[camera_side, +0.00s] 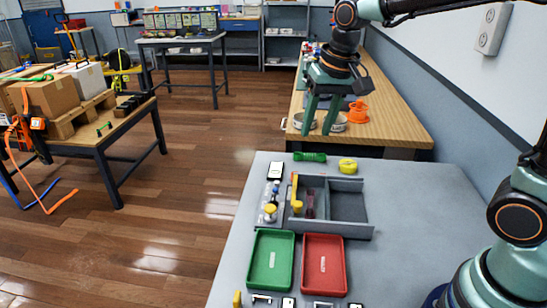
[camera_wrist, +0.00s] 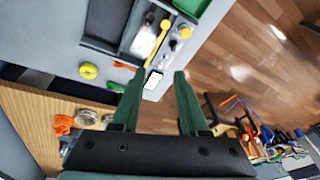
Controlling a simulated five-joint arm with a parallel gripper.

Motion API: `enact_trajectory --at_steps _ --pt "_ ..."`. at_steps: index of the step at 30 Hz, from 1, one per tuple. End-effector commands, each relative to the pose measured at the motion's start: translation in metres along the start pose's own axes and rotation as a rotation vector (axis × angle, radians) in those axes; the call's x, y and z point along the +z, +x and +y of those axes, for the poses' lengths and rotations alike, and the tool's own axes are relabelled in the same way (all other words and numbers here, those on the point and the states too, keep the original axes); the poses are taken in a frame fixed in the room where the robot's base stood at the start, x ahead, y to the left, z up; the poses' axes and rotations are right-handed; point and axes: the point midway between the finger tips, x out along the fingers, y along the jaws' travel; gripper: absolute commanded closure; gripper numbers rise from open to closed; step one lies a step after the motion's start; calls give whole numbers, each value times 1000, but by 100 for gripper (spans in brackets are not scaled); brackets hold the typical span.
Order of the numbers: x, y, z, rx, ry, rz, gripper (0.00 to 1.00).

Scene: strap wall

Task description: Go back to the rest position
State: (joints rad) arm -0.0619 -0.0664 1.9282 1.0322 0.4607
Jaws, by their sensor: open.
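My gripper (camera_side: 318,128) hangs high with its two green fingers pointing down and apart. In the side view it shows in front of the wooden bench, beyond the far edge of the grey table (camera_side: 420,215). The wrist view shows both fingers of my gripper (camera_wrist: 158,74) spread, with nothing held between them. In that view a small white-faced device (camera_wrist: 153,80) on the table shows in line with the gap between the fingertips, well below them. The task names no other object.
The grey table holds a green tray (camera_side: 271,260), a red tray (camera_side: 324,265), a grey divided box (camera_side: 348,205), a yellow round piece (camera_side: 348,166) and a green piece (camera_side: 309,157). Behind stands a wooden bench (camera_side: 400,115) with orange parts (camera_side: 358,112). A wall runs along the right.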

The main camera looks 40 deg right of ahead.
Motion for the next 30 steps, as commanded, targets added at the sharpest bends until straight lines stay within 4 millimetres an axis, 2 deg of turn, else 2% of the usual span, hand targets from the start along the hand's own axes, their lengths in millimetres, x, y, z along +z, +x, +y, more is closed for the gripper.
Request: enact_trajectory --at_steps 1,6,15,21,30 --pt "9 -9 8 -11 -35 27 56" --pt "38 -26 29 -31 -165 104 56" --pt "80 -28 58 -37 -355 219 56" --pt "89 -26 64 -34 -400 245 56" --pt "89 -26 64 -34 -402 244 56"
